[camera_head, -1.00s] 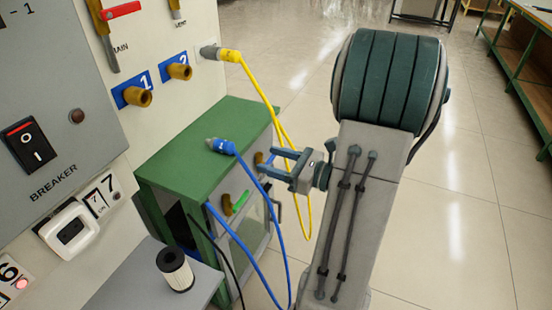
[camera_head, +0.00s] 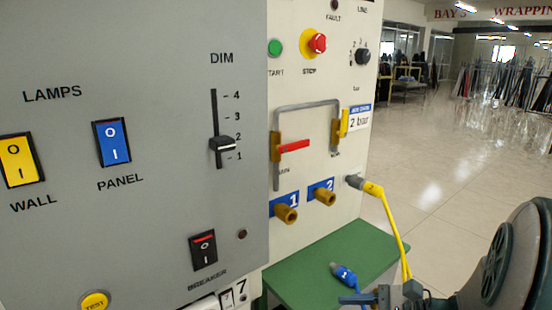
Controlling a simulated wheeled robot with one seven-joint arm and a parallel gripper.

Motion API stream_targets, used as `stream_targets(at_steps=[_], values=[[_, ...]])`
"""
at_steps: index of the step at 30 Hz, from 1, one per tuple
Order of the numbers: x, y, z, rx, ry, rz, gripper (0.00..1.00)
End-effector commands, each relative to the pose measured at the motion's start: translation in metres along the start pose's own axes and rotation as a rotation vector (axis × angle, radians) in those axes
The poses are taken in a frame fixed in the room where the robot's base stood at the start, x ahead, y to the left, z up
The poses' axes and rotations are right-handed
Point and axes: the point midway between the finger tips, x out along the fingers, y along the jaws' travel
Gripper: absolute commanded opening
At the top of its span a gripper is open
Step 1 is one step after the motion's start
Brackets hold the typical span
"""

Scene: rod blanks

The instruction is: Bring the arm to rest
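My gripper (camera_head: 358,298) shows at the bottom edge, partly cut off, beside the right side of the green-topped cabinet (camera_head: 310,270). One blue finger and part of the grey body show, with nothing seen held. The earlier frame shows its two fingers apart and empty. My arm is at the lower right, its large dark green joint cut off by the frame. A blue plug (camera_head: 344,273) lies on the cabinet top, just beyond the fingers.
The floor at right is open.

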Motion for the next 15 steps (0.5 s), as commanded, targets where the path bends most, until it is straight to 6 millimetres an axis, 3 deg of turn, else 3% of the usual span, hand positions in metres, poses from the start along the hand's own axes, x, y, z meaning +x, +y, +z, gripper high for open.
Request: stream_targets(at_steps=[1, 8, 11, 15], values=[[-0.002, 0.008, 0.032, -0.098, 0.053, 0.098, 0.54], [-0.019, 0.050, 0.085, -0.585, 0.309, 0.509, 0.54], [-0.037, 0.053, 0.105, -0.827, 0.418, 0.661, 0.54], [-0.063, 0.042, 0.134, -1.162, 0.557, 0.835, 0.54]])
